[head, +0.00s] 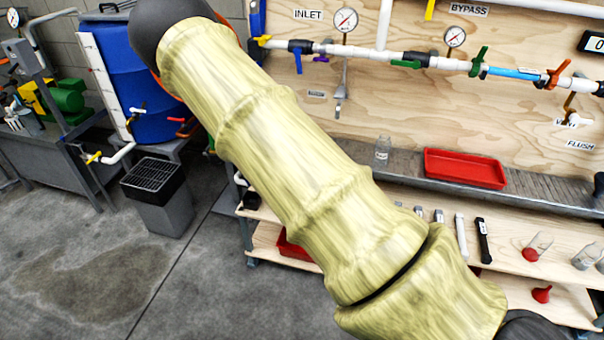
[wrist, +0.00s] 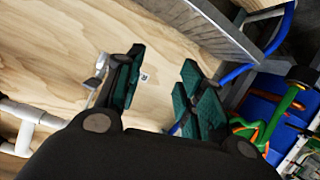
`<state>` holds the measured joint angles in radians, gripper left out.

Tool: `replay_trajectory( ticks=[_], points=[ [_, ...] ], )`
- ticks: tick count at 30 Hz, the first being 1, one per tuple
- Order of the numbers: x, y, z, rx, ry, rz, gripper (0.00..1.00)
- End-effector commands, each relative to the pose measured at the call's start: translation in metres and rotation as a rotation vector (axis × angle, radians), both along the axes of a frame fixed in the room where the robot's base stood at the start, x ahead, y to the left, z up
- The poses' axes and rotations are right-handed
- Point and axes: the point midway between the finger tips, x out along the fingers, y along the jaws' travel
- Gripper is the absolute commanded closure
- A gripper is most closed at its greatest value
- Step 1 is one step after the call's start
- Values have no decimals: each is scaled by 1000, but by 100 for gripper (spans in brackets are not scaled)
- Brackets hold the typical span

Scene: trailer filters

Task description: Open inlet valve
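The INLET label (head: 308,15) is on the plywood panel in the head view. Below it, a blue-handled valve (head: 298,52) sits on the white pipe, its handle hanging down across the pipe. A smaller yellow handle (head: 263,41) is at the pipe's left end. I cannot tell for certain which of these is the inlet valve. My gripper (wrist: 160,88) shows only in the wrist view, its teal-padded fingers apart with bare plywood between them. No valve handle is visible between the fingers. My arm crosses the head view and hides part of the panel.
A pressure gauge (head: 346,20) is above the pipe. Green-handled (head: 478,61) and orange-handled (head: 557,73) valves are farther right. A red tray (head: 464,168) lies on the metal ledge. A blue barrel (head: 140,80) stands left of the panel. A grey bin (head: 157,199) stands on the floor.

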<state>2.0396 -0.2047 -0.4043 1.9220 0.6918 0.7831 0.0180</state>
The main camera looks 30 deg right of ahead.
Motion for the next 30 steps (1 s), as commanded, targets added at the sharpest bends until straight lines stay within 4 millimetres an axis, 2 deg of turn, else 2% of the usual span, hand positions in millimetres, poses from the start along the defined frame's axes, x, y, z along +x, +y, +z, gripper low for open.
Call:
replay_trajectory(
  ticks=[6,15,29,30],
  points=[
    [-19,6,-29,20,57,14,62],
    [-38,14,-55,40,114,32,62],
    [-43,16,-62,47,129,37,62],
    [-43,16,-62,47,129,37,67]
  ],
)
